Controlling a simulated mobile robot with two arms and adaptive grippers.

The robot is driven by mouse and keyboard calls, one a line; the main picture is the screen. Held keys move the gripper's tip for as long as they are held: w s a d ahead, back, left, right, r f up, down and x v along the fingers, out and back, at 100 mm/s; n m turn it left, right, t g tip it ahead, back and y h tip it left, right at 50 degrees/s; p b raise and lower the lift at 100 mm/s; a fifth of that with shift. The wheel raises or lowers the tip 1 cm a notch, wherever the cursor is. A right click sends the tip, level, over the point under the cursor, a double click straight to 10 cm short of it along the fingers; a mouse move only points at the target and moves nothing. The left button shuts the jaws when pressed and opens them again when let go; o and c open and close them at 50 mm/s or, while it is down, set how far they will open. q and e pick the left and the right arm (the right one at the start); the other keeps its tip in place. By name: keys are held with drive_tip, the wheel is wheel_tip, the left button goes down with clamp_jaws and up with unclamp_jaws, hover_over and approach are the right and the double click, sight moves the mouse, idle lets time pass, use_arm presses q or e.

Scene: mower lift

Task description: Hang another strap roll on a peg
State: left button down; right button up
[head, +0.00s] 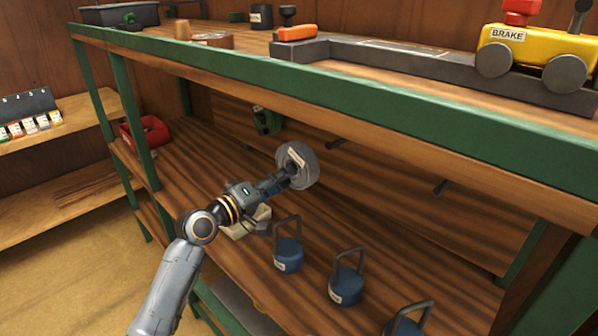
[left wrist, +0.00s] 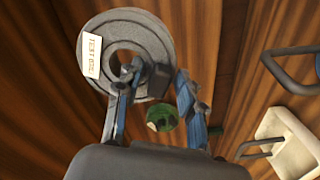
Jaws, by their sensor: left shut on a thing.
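A grey strap roll (head: 309,165) with a pale label is at the tip of my left gripper (head: 287,177), over the middle shelf near the back panel. In the left wrist view the roll (left wrist: 150,42) shows its round face and centre hole, with one finger of my left gripper (left wrist: 155,88) overlapping its lower edge. The gripper is shut on the roll. A green strap roll (head: 266,121) hangs at the back panel, left of the held roll. Two dark pegs, one (head: 336,143) just right of the held roll and one (head: 441,187) farther right, are bare. My right gripper is out of view.
Several blue weights with loop handles, one (head: 288,255) nearest my arm, stand along the shelf front. A cream handled object (head: 246,222) lies beneath my gripper. The green-edged upper shelf (head: 340,92) overhangs the pegs. A red object (head: 146,132) is at the left.

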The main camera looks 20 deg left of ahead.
sight(295, 168)
use_arm(q)
drive_tip(key=shift+w+r, duration=0.15)
drive_tip(key=shift+r, duration=0.1)
drive_tip(key=shift+w+r, duration=0.15)
drive_tip(key=shift+w, duration=0.1)
drive_tip(key=shift+x, duration=1.4)
drive_tip(key=shift+w+d, duration=0.15)
drive_tip(key=shift+w, duration=0.1)
drive_tip(key=shift+w+d+b, duration=0.15)
drive_tip(key=shift+w+b, duration=0.1)
drive_tip(key=shift+b, duration=0.05)
drive_tip(key=f+b+x, duration=0.1)
drive_tip(key=b+x, duration=0.3)
drive_tip(key=x, duration=0.6)
drive_tip(key=shift+f, duration=0.15)
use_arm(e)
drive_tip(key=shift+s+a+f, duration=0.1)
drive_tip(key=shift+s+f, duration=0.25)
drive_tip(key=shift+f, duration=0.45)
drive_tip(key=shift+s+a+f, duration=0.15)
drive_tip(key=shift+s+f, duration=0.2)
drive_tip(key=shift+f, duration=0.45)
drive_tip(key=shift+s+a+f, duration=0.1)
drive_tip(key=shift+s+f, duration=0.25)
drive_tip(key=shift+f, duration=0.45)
